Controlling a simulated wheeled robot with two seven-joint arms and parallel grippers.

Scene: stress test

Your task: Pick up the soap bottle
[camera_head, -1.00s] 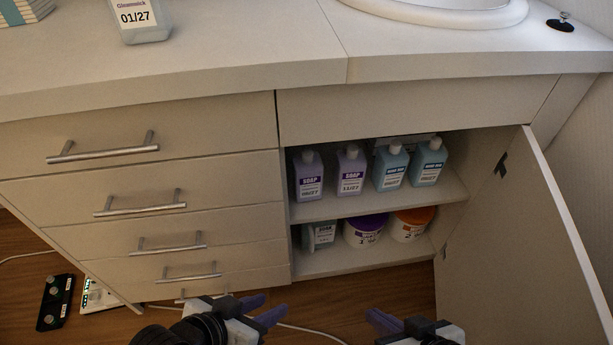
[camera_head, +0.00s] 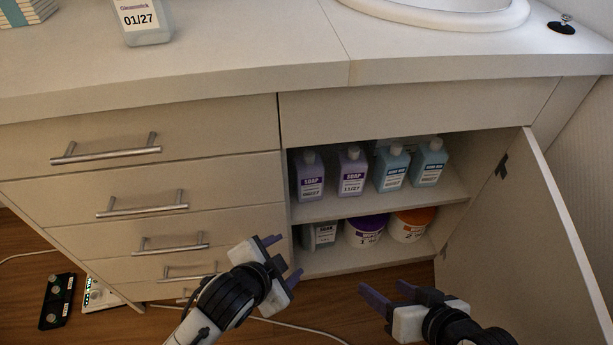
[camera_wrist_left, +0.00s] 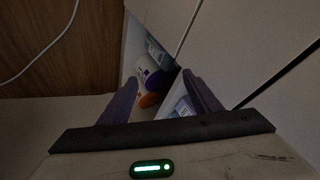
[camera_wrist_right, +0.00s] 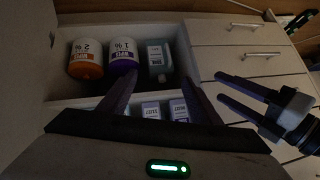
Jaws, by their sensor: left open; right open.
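Two pale purple soap bottles, the left one (camera_head: 309,182) and the right one (camera_head: 351,177), stand upright on the cabinet's upper shelf; both labels read SOAP. A soap bottle (camera_head: 322,237) with a greenish body stands on the lower shelf; it also shows in the right wrist view (camera_wrist_right: 158,58). My left gripper (camera_head: 284,258) is open and empty, in front of and below the lower shelf. My right gripper (camera_head: 383,289) is open and empty, lower and further right. Neither touches a bottle. In the right wrist view, my fingers partly hide the upper-shelf bottles.
Two teal bottles, one (camera_head: 391,174) beside another (camera_head: 428,168), stand right of the purple pair. Purple-lidded (camera_head: 366,233) and orange-lidded (camera_head: 410,229) tubs share the lower shelf. The open cabinet door (camera_head: 540,235) bounds the right; drawers with protruding handles (camera_head: 142,204) bound the left.

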